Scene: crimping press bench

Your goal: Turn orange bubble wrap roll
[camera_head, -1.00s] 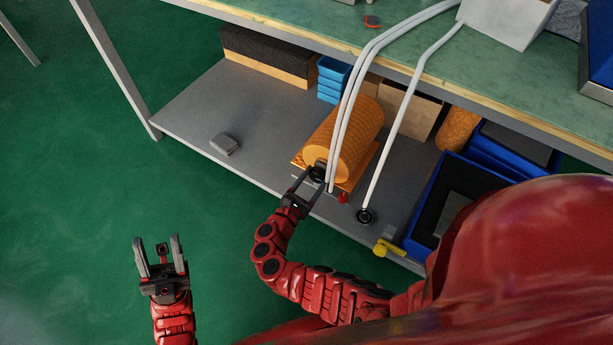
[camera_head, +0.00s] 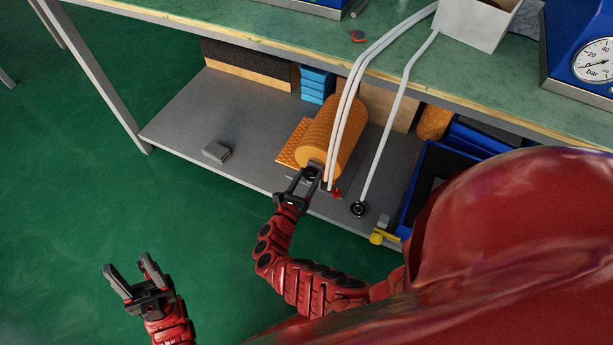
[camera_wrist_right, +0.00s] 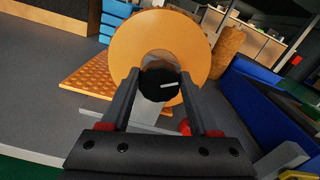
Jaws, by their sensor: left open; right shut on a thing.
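The orange bubble wrap roll (camera_head: 334,136) lies on its side on the grey lower shelf of the bench, with a flat orange sheet (camera_head: 293,146) beside it on the left. In the right wrist view its round end (camera_wrist_right: 198,48) faces me, with a dark hub (camera_wrist_right: 159,82) at the middle. My right gripper (camera_head: 312,173) is shut on this hub at the roll's near end; its fingers (camera_wrist_right: 158,95) sit on either side of it. My left gripper (camera_head: 128,270) is open and empty over the green floor, far from the roll.
White hoses (camera_head: 346,118) hang from the bench top in front of the roll. A grey block (camera_head: 216,152) lies left on the shelf (camera_head: 182,128). Blue bins (camera_head: 317,84) stand behind. A blue crate (camera_head: 408,207) and yellow valve (camera_head: 379,237) are on the right.

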